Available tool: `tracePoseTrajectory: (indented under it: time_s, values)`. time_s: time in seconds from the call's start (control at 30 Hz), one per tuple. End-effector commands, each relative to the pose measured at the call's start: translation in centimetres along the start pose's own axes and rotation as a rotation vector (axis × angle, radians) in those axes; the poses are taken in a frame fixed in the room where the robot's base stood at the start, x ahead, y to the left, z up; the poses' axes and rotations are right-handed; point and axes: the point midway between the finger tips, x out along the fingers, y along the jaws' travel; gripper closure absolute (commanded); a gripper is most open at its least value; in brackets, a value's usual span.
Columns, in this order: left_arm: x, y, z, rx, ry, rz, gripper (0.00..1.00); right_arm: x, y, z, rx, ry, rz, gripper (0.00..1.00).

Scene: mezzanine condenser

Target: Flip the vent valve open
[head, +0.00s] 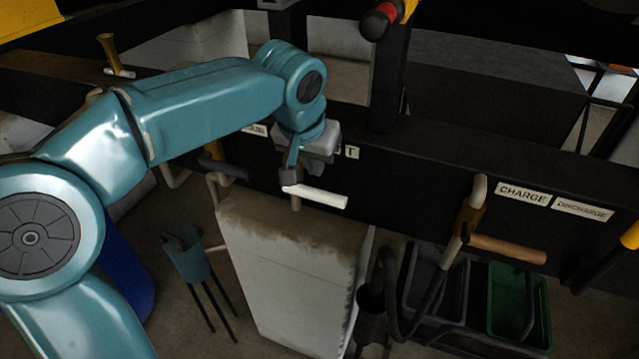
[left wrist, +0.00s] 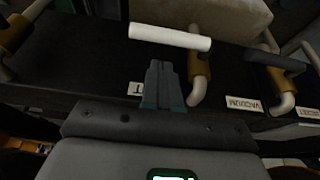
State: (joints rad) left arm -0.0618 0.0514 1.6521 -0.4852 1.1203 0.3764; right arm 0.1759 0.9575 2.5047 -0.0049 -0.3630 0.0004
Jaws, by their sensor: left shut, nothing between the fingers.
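The vent valve has a white lever handle (head: 318,196) that lies roughly level across the front of the dark beam. In the left wrist view the white handle (left wrist: 168,37) runs from a brass valve body (left wrist: 199,68) on a bent pipe. The label (head: 351,153) by it shows only its final T; my gripper hides the rest. My left gripper (head: 290,178) is shut and empty, at the left end of the handle. In the left wrist view its fingertips (left wrist: 160,66) point at the handle's middle from just below. I cannot tell whether they touch it. My right gripper is not in view.
A dark-handled valve (left wrist: 275,58) by the VACUUM label (left wrist: 243,103) stands beside it. Right along the beam is a copper-coloured handle (head: 507,248) under the CHARGE label (head: 522,193). A pale stained block (head: 295,270) stands below. Green (head: 545,310) and dark bins sit lower right.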

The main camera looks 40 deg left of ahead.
Motion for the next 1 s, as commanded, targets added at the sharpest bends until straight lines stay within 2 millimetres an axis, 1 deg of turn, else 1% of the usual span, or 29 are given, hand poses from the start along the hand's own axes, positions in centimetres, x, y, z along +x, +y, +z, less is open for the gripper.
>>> tracePoseTrajectory:
  time_s: [0.03,0.2,0.3,0.4,0.57,1.0]
  values:
    - [1.1,-0.1,0.1,-0.001,-0.006,-0.002,1.0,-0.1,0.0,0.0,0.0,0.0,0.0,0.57]
    - [4.5,0.0,0.0,0.0,-0.005,-0.002,1.0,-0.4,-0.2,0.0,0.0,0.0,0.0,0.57]
    - [6.0,0.0,0.3,0.0,-0.004,0.0,1.0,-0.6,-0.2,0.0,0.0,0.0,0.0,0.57]
    - [7.0,0.0,0.4,0.0,-0.003,0.0,1.0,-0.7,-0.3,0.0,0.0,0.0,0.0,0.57]
    - [7.7,0.0,0.6,0.0,0.0,0.0,1.0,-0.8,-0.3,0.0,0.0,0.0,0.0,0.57]
    - [8.0,0.1,0.6,0.006,0.0,-0.01,1.0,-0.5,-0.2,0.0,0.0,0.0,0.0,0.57]
